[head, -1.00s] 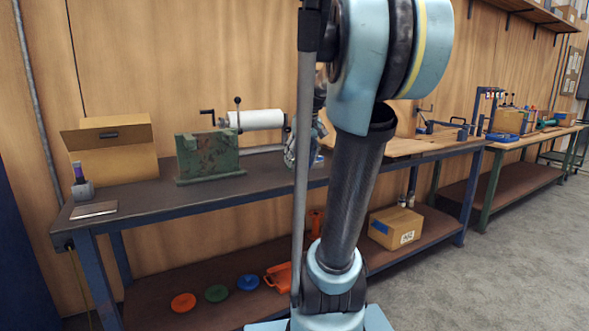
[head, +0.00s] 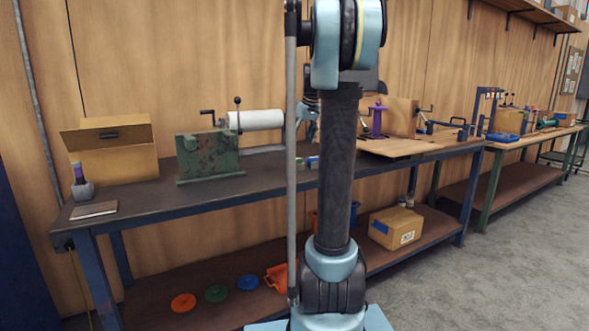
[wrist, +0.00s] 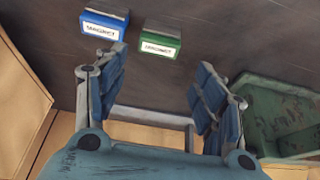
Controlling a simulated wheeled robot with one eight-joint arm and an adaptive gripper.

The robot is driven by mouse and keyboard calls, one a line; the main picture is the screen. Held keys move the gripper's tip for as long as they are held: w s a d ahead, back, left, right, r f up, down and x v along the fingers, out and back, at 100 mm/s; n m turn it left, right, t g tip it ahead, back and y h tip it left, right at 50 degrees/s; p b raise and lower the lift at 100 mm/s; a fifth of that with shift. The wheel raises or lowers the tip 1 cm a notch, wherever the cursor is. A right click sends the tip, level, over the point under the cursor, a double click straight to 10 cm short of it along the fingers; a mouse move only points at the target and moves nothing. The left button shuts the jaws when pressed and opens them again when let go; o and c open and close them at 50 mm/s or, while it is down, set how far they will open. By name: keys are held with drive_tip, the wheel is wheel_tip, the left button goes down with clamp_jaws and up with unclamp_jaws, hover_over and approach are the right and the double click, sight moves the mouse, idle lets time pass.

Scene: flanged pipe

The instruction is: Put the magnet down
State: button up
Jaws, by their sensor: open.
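A blue block labelled "MAGNET" (wrist: 103,25) lies on the dark bench top at the upper left of the wrist view. A green block with a white label (wrist: 160,42) lies to its right; its lettering is too blurred to read surely. My gripper (wrist: 162,72) is open, with nothing between its fingers. Its left fingertip appears just below the blue block, and the green block appears beyond the gap. In the head view, small blocks (head: 312,162) show on the bench beside my arm, which hides most of my gripper.
A green cast fixture (head: 207,157) with a crank and a white cylinder (head: 256,119) stand left of my arm. A cardboard box (head: 110,150) is at the far left. A purple spool-like part (head: 377,119) stands near a wooden board on the right. The bench front at left-centre is clear.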

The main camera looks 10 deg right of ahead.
sight(296, 159)
drive_tip(key=x, duration=0.7)
drive_tip(key=shift+w+a+f, duration=0.1)
drive_tip(key=shift+w+f, duration=0.05)
drive_tip(key=shift+f, duration=0.15)
drive_tip(key=shift+w+x, duration=0.1)
drive_tip(key=shift+x, duration=1.15)
drive_tip(key=shift+w+x, duration=0.15)
drive_tip(key=shift+x, duration=1.15)
drive_tip(key=shift+r, duration=0.1)
drive_tip(key=shift+c, duration=0.3)
drive_tip(key=c, duration=1.1)
drive_tip(key=shift+r, duration=5.1)
